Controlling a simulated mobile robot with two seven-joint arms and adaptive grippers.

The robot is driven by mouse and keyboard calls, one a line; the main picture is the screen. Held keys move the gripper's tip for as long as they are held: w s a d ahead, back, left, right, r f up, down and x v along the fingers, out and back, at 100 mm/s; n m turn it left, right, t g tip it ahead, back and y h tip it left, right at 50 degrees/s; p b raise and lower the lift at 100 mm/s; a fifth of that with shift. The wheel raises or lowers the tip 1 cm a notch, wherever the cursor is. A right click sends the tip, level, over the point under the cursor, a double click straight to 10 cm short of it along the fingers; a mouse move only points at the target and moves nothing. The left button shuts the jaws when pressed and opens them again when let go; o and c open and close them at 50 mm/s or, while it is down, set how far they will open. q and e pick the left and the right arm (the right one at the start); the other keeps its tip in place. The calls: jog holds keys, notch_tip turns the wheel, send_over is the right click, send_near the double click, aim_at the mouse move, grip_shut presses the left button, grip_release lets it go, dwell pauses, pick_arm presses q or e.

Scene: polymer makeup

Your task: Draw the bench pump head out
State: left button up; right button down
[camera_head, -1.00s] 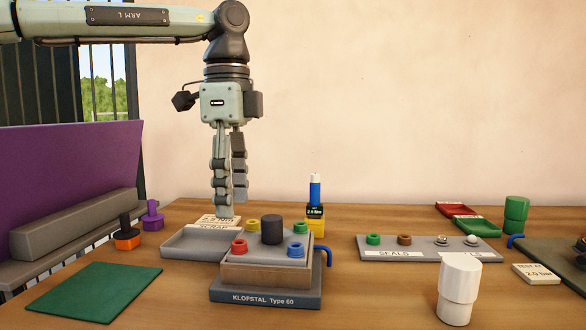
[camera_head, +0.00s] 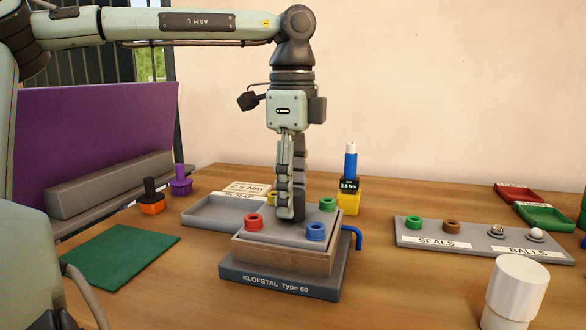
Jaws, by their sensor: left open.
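The bench pump stands on a dark base (camera_head: 280,281) lettered KLOFSTAL Type 60, with a brown block (camera_head: 281,257) topped by a grey plate (camera_head: 284,233). A red ring (camera_head: 253,221), a blue ring (camera_head: 316,231), a green ring (camera_head: 328,204) and a partly hidden yellow ring (camera_head: 273,197) sit at the plate's corners. A dark central knob (camera_head: 299,208) is mostly hidden by my left gripper (camera_head: 291,204). This gripper points straight down, open, with its fingers at the knob; contact cannot be told. My right gripper is not in view.
A grey scrap tray (camera_head: 212,212) lies behind left of the pump, a blue-handled torque driver (camera_head: 351,163) behind right. A seals and balls tray (camera_head: 478,246) and a white cup (camera_head: 516,290) stand to the right. A blue hooked lever (camera_head: 356,236) juts from the pump's right side.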

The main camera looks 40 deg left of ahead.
pick_arm(q)
jog(key=shift+f, duration=0.5)
jog(key=shift+c, duration=0.2)
grip_shut()
jog(key=shift+r, duration=0.15)
